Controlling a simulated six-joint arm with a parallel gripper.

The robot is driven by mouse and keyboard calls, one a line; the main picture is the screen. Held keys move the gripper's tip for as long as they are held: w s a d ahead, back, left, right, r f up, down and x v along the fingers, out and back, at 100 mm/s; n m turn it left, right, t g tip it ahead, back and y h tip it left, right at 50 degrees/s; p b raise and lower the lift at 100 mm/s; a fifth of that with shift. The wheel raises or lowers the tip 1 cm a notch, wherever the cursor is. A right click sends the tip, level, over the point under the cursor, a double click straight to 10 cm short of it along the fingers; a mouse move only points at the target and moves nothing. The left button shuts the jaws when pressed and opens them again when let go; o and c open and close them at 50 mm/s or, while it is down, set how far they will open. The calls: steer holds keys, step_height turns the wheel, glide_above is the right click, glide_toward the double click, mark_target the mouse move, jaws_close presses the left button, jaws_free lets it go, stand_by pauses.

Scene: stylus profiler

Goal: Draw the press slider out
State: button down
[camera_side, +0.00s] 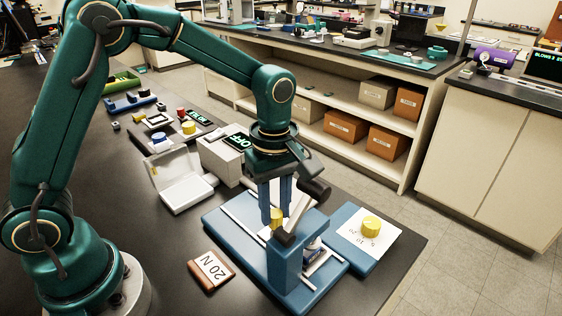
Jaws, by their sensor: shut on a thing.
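A blue press-like device (284,272) stands on a blue base with pale rails, near the front of the dark bench. A small yellow piece (277,219) shows at its upright block; I take it for the slider's grip, but its link to the slider is hidden. My gripper (275,213) points down with its blue fingers shut on the yellow piece. A dark angled bar, partly behind the fingers, crosses the block's top. A small blue and white part (312,248) sits on the rails to the right of the block.
A dial plate with a yellow knob (370,224) stands right of the device. A grey box with an "OFF" display (228,155) and an open white case (182,180) stand behind. Bare bench lies at front left.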

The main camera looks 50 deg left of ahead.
steer(key=a, duration=1.1)
steer(key=shift+a, duration=0.3)
steer(key=c, duration=0.6)
jaws_free()
step_height(320, 180, up, 5)
steer(key=shift+r, duration=0.1)
